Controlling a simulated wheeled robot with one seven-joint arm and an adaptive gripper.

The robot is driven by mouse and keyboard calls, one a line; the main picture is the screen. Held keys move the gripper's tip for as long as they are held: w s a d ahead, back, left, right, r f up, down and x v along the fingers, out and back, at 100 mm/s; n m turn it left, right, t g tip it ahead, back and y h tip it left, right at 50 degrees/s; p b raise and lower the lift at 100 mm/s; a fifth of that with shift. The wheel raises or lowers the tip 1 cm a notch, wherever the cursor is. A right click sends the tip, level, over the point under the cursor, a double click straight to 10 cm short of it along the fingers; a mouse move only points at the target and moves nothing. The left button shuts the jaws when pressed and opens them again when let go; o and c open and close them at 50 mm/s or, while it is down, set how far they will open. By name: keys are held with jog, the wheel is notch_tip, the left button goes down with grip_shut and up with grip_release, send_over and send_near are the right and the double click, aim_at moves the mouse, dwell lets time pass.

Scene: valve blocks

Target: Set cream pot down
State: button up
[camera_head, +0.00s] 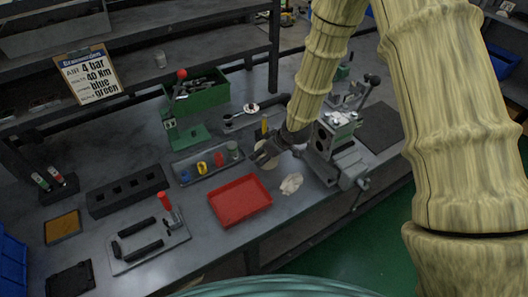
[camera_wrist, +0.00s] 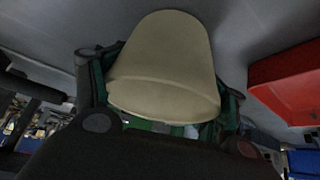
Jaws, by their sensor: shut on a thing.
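The cream pot (camera_wrist: 165,50) fills the middle of the wrist view, between the two fingers of my gripper (camera_wrist: 163,85). The gripper is shut on it, one finger on each side. In the head view my gripper (camera_head: 264,156) is low over the bench, right of the small-parts tray and behind the red tray. Only a small pale part of the pot (camera_head: 260,145) shows there, mostly covered by the fingers. I cannot tell whether the pot touches the bench.
The red tray (camera_head: 240,201) and a crumpled pale cloth (camera_head: 291,184) lie in front of the gripper. A grey tray (camera_head: 207,178) with several coloured pieces is to its left. A vise (camera_head: 340,160) stands close on the right. A green toolbox (camera_head: 200,95) is behind.

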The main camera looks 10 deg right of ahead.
jog(key=o, duration=1.2)
